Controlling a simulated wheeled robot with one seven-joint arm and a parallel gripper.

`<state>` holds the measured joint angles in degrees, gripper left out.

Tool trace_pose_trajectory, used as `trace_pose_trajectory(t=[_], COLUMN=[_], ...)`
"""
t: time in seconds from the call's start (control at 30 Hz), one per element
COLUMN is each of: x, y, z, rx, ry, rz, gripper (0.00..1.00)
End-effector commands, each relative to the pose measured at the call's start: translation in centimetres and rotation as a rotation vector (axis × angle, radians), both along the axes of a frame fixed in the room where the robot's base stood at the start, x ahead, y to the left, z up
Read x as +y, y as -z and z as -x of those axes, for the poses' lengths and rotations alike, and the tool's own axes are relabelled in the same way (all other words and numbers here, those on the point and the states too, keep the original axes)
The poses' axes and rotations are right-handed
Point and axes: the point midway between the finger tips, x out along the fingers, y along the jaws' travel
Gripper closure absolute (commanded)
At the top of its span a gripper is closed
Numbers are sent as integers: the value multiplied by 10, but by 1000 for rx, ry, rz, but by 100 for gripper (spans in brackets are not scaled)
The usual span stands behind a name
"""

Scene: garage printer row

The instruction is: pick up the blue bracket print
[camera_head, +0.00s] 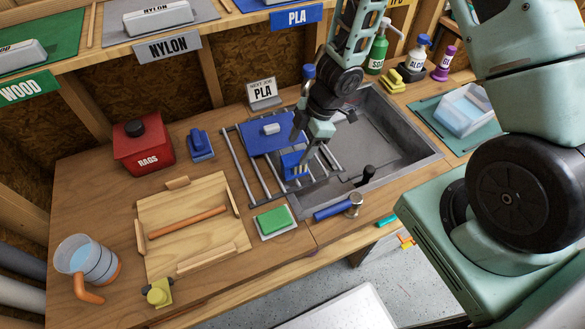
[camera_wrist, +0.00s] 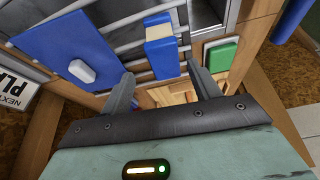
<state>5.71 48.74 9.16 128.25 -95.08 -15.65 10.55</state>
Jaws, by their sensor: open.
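A blue piece that looks like the bracket print (camera_head: 292,163) lies on the metal rails of a rack, beside a larger blue plate. In the wrist view the bracket (camera_wrist: 162,58) is an angular blue block with a paler band, just beyond the fingertips. My gripper (camera_head: 301,157) is above and close to it. In the wrist view my gripper (camera_wrist: 159,74) is open, with the bracket ahead of the gap and nothing between the fingers. In the head view the gripper partly hides the bracket. I cannot tell whether a finger touches it.
The blue plate (camera_head: 262,142) bears a small white block. A wooden board (camera_head: 190,215) lies left.

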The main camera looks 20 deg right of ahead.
Motion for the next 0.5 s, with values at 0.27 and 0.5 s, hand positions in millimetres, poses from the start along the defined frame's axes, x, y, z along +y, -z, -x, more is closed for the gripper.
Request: trace_pose_trajectory(t=[0.27, 0.5], x=[9, 25], y=[22, 50], z=[0, 6], rx=[0, 0], ry=[-1, -2], rz=[1, 2], gripper=[38, 38])
